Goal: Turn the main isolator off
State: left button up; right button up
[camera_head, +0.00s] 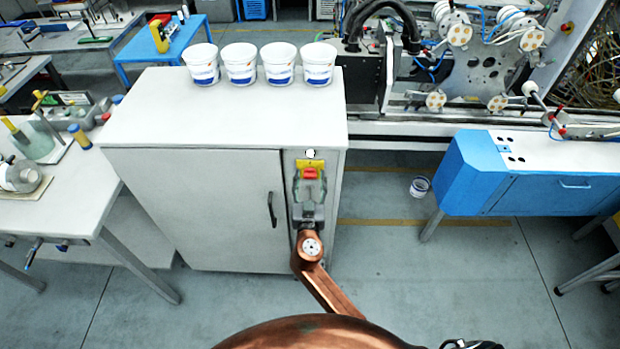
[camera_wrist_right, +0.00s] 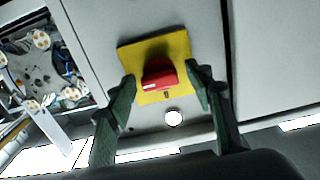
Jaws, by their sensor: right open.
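The main isolator is a red rotary handle (camera_head: 310,173) on a yellow plate (camera_head: 311,163), on the front of a grey cabinet near its right edge. In the right wrist view the red handle (camera_wrist_right: 158,74) sits in the middle of the yellow plate (camera_wrist_right: 180,46). My right gripper (camera_head: 310,179) is in front of the isolator. In the wrist view its two green fingers (camera_wrist_right: 160,82) are open, one on each side of the handle, with gaps showing between them and it. My left gripper is not in view.
The grey cabinet (camera_head: 195,215) has a black door handle (camera_head: 272,209) left of my right arm. Several white tubs (camera_head: 278,64) stand on its top. A white round indicator (camera_wrist_right: 173,117) is beside the plate.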

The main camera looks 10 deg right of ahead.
jog(key=shift+c, duration=0.3)
jog(key=c, duration=1.1)
jog(key=shift+n, duration=0.3)
jog(key=n, duration=0.2)
jog(key=shift+n+b, duration=0.3)
jog(key=n, duration=0.3)
jog(key=shift+n, duration=0.3)
jog(key=n+p, duration=0.1)
jog(key=n, duration=0.4)
jog(key=shift+p, duration=0.3)
jog(key=n+p, duration=0.2)
jog(key=n, duration=0.4)
jog(key=shift+a, duration=0.1)
jog(key=shift+f, duration=0.1)
